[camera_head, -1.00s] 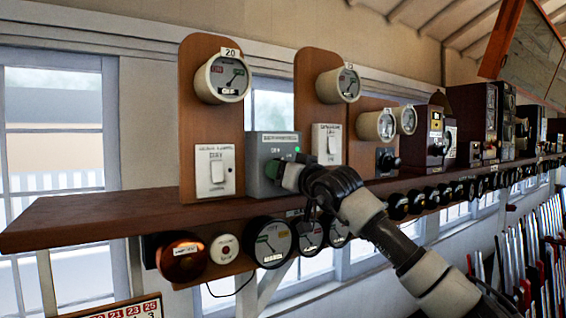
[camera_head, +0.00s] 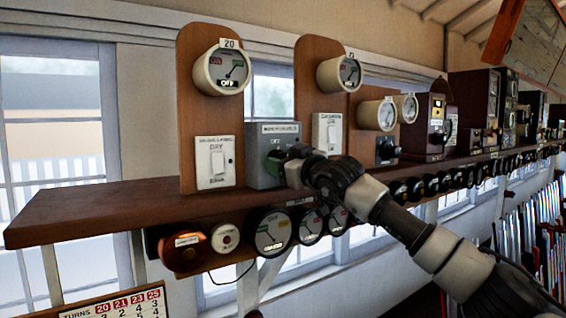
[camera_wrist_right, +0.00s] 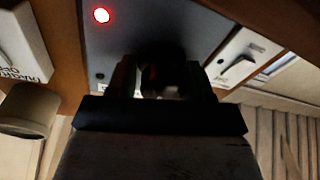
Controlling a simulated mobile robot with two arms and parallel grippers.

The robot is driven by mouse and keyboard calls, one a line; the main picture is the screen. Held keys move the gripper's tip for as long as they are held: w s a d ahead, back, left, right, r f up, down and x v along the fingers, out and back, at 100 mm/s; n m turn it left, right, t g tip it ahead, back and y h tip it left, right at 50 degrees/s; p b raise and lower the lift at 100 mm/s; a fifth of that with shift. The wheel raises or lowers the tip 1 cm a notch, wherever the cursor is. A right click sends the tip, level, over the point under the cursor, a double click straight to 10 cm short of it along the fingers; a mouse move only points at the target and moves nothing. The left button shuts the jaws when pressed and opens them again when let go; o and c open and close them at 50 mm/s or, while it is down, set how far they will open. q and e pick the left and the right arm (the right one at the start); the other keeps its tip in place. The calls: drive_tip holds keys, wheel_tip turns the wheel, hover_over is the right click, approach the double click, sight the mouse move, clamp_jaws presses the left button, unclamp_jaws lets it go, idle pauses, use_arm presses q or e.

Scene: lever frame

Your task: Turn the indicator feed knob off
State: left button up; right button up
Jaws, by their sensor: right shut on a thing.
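A grey box (camera_head: 262,178) stands on the wooden shelf, between two white switches. Its dark round knob (camera_head: 274,161) is mostly covered by my right gripper (camera_head: 284,162). In the right wrist view the knob (camera_wrist_right: 162,72) sits dark and shadowed between the two fingers, and my right gripper (camera_wrist_right: 163,86) is shut on it. A red lamp (camera_wrist_right: 101,15) glows on the face of the box. The knob's pointer and the labels around it are too dark or hidden to read. My left gripper is in neither view.
White switches (camera_head: 215,163) and (camera_head: 327,132) flank the box on wooden backboards. Round gauges hang above and below the shelf (camera_head: 110,208). Dark instrument cases (camera_head: 474,105) stand further right. Free air lies in front of the shelf.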

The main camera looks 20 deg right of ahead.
drive_tip(key=shift+a, duration=0.1)
drive_tip(key=shift+n, duration=0.4)
drive_tip(key=shift+f+n, duration=0.15)
drive_tip(key=shift+n, duration=0.45)
drive_tip(key=shift+f, duration=0.1)
drive_tip(key=o, duration=1.4)
drive_tip(key=shift+s+a+r, duration=0.1)
drive_tip(key=shift+a+r, duration=0.05)
drive_tip(key=shift+r, duration=0.05)
drive_tip(key=shift+c, duration=0.2)
drive_tip(key=shift+d, duration=0.2)
